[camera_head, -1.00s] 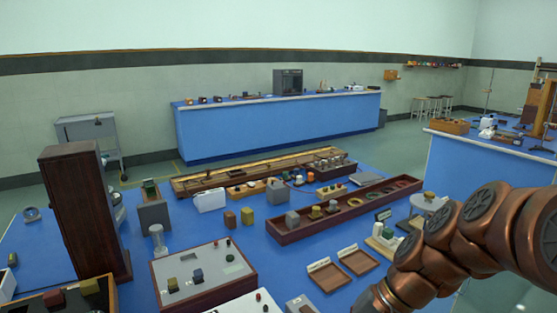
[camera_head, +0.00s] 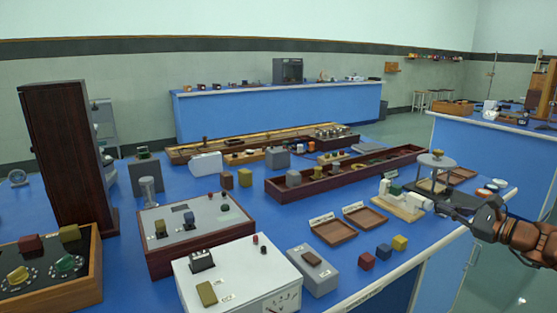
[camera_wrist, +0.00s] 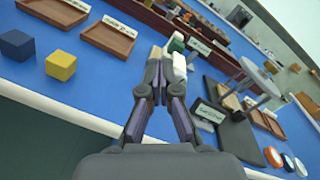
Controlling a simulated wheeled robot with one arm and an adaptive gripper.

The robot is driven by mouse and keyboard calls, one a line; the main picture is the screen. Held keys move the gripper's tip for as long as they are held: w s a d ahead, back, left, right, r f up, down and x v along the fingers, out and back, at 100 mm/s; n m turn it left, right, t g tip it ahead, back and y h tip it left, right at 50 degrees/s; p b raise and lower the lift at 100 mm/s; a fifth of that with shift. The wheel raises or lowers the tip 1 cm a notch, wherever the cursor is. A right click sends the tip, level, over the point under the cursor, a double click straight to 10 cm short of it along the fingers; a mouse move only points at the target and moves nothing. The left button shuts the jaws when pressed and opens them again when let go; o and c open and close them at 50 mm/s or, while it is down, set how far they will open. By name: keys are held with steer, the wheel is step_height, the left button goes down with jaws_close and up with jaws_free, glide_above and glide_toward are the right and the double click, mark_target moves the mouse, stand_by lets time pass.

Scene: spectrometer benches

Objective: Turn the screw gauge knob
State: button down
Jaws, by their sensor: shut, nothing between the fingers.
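What looks like the screw gauge, a white device (camera_head: 402,197) with a green part on a beige board, lies near the right side of the blue bench. In the wrist view, its pale cylindrical end (camera_wrist: 179,66), probably the knob, is just ahead of my fingers. My gripper (camera_head: 438,205) reaches in from the right, low over the bench. In the wrist view, my gripper (camera_wrist: 160,72) has its fingertips together and empty, beside that end. I cannot tell whether they touch it. The fingers hide part of the gauge.
A round-topped stand (camera_head: 437,161) on a dark base is close behind my gripper. Two brown trays (camera_head: 333,231) and small coloured cubes (camera_head: 384,250) lie left and in front of the gauge. A long dark-red box (camera_head: 345,178) lies behind. Small round dishes (camera_head: 492,187) are at the right edge.

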mark_target(429, 205)
steer(key=shift+m+t+h, duration=0.4)
steer(key=shift+m+t, duration=0.2)
steer(key=w, duration=0.1)
steer(key=w+d+b, duration=0.1)
steer(key=w, duration=0.2)
steer(key=shift+w+d+f, duration=0.15)
steer(key=shift+w+f, duration=0.1)
steer(key=shift+f, duration=0.1)
steer(key=shift+x, duration=0.85)
steer(key=shift+f, duration=0.1)
steer(key=shift+f, duration=0.15)
